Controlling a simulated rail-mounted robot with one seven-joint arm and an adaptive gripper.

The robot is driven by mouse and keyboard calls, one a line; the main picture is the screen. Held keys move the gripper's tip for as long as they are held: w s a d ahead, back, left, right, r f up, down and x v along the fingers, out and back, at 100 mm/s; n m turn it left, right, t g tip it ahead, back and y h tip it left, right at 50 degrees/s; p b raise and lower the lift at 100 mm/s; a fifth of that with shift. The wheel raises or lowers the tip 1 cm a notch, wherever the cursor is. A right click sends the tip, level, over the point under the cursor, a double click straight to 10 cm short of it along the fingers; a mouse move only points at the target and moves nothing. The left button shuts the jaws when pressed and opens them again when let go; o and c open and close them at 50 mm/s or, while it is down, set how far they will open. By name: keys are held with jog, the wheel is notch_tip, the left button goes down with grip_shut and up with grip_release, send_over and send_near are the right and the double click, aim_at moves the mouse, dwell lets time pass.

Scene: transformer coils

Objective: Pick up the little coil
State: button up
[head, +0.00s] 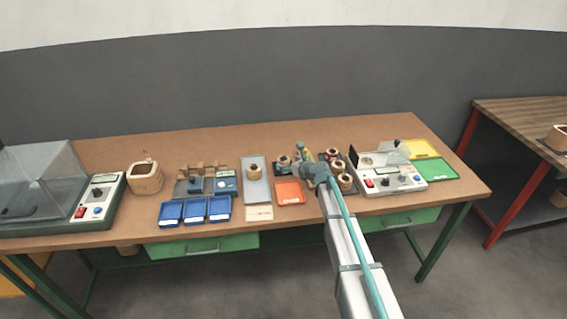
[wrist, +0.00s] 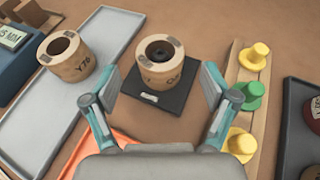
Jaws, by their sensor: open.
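Several tan coils with dark hollow tops stand on the workbench. In the wrist view one coil (wrist: 160,62), its marking partly readable as starting with C, stands upright on a small dark plate (wrist: 150,97). It is ahead of my gripper (wrist: 160,88), between the lines of the two open fingers, with no contact visible. Another coil marked Y76 (wrist: 67,57) stands on a grey tray to the left. In the head view my gripper (head: 314,174) is over the right part of the bench, just right of a coil (head: 284,161). Which coil the task calls little is not labelled.
A wooden strip with yellow (wrist: 253,57) and green (wrist: 252,95) knobs lies right of the fingers. An orange tray (head: 289,192) is close by. More coils (head: 345,182) and a control box (head: 390,181) stand to the right. Blue bins (head: 195,211) are at left.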

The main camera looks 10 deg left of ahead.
aim_at(286, 161)
jog(key=p+x, duration=0.1)
jog(key=x, duration=0.2)
jog(key=shift+w+a, duration=0.2)
jog(key=shift+w, duration=0.2)
jog(key=shift+w+a+f, duration=0.15)
jog(key=shift+w+a, duration=0.05)
jog(key=shift+a, duration=0.05)
jog(key=c, duration=1.4)
jog(key=shift+c, duration=0.2)
jog(key=shift+p, duration=0.35)
